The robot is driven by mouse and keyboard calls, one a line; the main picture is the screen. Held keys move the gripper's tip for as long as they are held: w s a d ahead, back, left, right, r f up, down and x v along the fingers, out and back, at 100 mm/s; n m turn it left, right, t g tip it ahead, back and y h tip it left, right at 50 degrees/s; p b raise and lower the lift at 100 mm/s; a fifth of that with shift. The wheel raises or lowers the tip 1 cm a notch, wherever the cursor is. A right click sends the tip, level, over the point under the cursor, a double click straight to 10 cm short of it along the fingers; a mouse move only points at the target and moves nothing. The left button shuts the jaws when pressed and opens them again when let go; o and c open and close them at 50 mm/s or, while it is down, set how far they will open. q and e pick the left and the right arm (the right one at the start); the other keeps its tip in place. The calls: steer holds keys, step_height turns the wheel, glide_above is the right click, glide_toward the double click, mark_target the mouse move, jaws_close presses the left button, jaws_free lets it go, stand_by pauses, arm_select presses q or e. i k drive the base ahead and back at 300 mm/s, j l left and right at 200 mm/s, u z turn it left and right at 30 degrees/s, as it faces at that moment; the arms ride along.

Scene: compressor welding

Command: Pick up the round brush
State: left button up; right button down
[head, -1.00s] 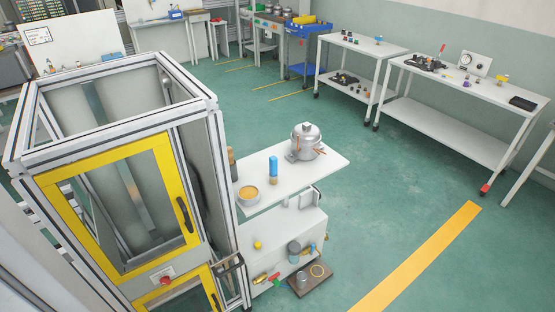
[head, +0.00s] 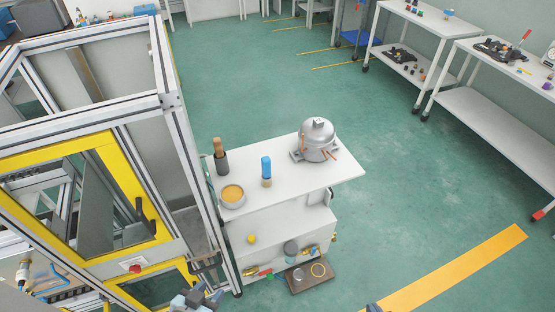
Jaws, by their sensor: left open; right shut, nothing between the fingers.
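A white bench (head: 300,180) with shelves stands in the middle. On its top left, a dark holder (head: 221,163) has a brown wooden handle (head: 218,146) sticking up, perhaps the round brush; it is too small to be sure. To its right stands a blue-topped bottle-like item (head: 266,172), and in front a pan with yellow-brown contents (head: 232,194). My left gripper (head: 203,296) is open at the bottom edge, low and in front of the bench. My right gripper (head: 374,308) barely shows at the bottom edge, shut and empty. Both are apart from the bench items.
A silver compressor (head: 318,138) sits on the bench's right side. A yellow-and-aluminium framed enclosure (head: 120,190) stands close on the left. A tray (head: 310,279) lies low in front of the bench. Green floor (head: 420,190) is free on the right; white tables (head: 490,120) stand beyond.

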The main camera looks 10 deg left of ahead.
mark_target(266, 176)
steer(key=i+l, duration=0.2)
steer(key=i+l+u, duration=0.15)
steer(key=l, duration=0.3)
steer(key=i+l, duration=0.3)
steer(key=u, duration=0.05)
